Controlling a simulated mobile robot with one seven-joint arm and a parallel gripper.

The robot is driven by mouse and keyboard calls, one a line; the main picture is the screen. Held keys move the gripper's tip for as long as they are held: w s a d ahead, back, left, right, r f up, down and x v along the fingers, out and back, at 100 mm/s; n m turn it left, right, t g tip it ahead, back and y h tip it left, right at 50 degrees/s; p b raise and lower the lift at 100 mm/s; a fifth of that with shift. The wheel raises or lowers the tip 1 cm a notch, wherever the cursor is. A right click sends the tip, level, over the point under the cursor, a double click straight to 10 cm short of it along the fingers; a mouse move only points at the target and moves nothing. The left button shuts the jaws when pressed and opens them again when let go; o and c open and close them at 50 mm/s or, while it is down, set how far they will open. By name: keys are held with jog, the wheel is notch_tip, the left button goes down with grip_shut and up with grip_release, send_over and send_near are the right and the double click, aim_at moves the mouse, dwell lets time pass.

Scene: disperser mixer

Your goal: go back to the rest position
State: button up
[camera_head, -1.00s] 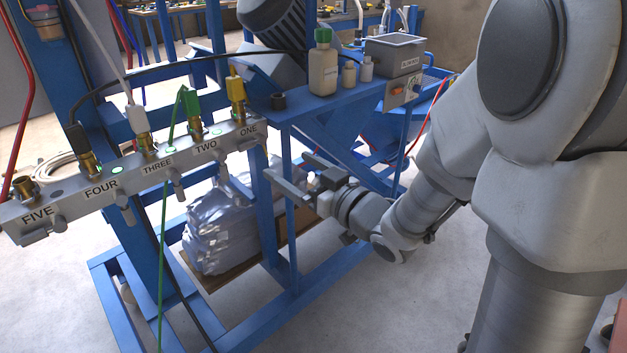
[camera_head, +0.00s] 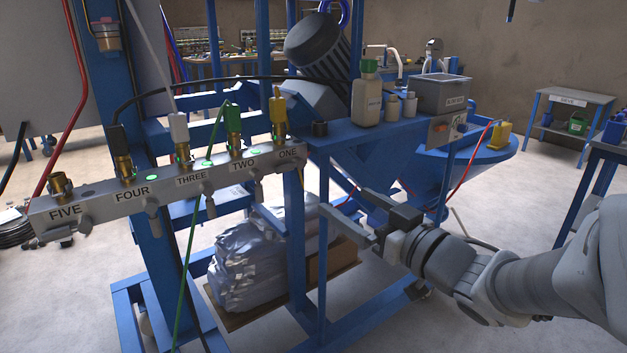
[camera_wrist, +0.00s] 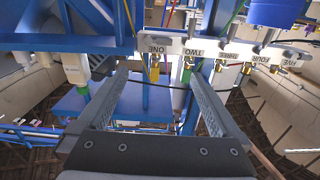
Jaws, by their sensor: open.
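My gripper (camera_head: 368,222) is open and empty in the head view, in front of the blue frame below the small shelf. It is to the right of the numbered manifold (camera_head: 165,187) and apart from it. In the wrist view my gripper (camera_wrist: 160,85) shows its two fingers spread with nothing between them. The manifold (camera_wrist: 215,50) lies beyond the fingers there, with labels ONE to FIVE. ONE carries a yellow connector (camera_head: 278,112), TWO a green one (camera_head: 233,120), THREE a white one (camera_head: 180,130) and FOUR a black one (camera_head: 120,142). FIVE holds a bare brass fitting (camera_head: 60,187).
A bottle with a green cap (camera_head: 367,95), small bottles and a grey box (camera_head: 442,95) stand on the blue shelf. Wrapped sacks (camera_head: 250,265) lie on a low board. A blue table edge is at right. Open floor (camera_head: 480,215) lies between.

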jog(key=s+d+f+m+g+h, duration=0.1)
jog(key=d+m+h, duration=0.4)
jog(key=d+h, duration=0.55)
jog(key=s+a+f+m+g, duration=0.1)
jog(key=s+a+f+g, duration=0.2)
jog(key=s, duration=0.5)
jog(key=s+a+f+m+g, duration=0.1)
jog(key=s+f+g, duration=0.2)
jog(key=s+g, duration=0.35)
notch_tip(320, 180, up, 27)
jog(key=s+t+p, duration=0.1)
jog(key=s+p, duration=0.2)
jog(key=p, duration=2.4)
jog(key=shift+a+f, duration=0.15)
jog(key=shift+a, duration=0.15)
jog(key=shift+y, duration=0.25)
